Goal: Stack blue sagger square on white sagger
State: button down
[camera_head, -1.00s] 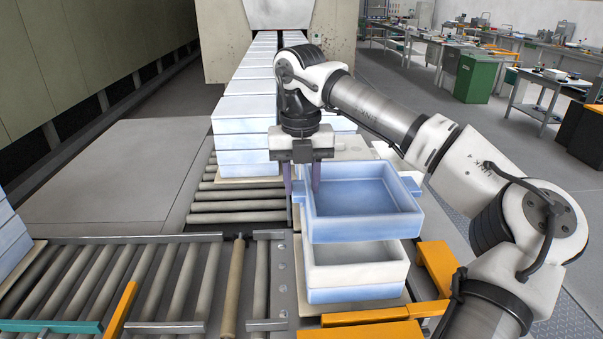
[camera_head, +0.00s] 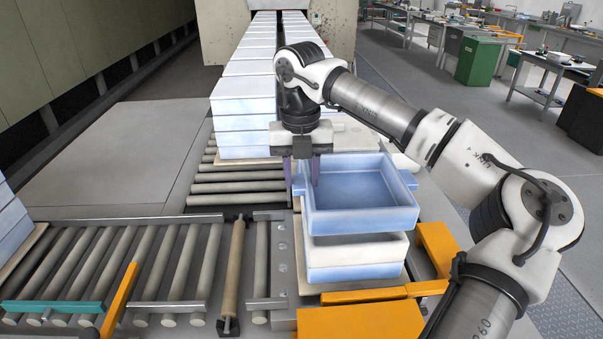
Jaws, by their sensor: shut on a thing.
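The blue sagger (camera_head: 362,220) is a square open tray. My gripper (camera_head: 302,180) points down and is shut on its left wall. It holds the blue sagger just above the white sagger (camera_head: 384,250), with its front edge slightly behind the white one's. The white sagger rests on another bluish sagger (camera_head: 350,274). The inside of the white sagger is now mostly hidden. I cannot tell whether the two touch at the back.
Rows of stacked saggers (camera_head: 245,110) run back behind my gripper. A roller conveyor (camera_head: 150,260) lies to the left.

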jog(key=shift+f+b, duration=1.1)
jog(key=shift+f, duration=0.25)
jog(key=shift+f+b, duration=0.35)
jog(key=shift+f, duration=0.05)
jog(key=c, duration=0.9)
grip_release()
jog(key=shift+o, duration=0.2)
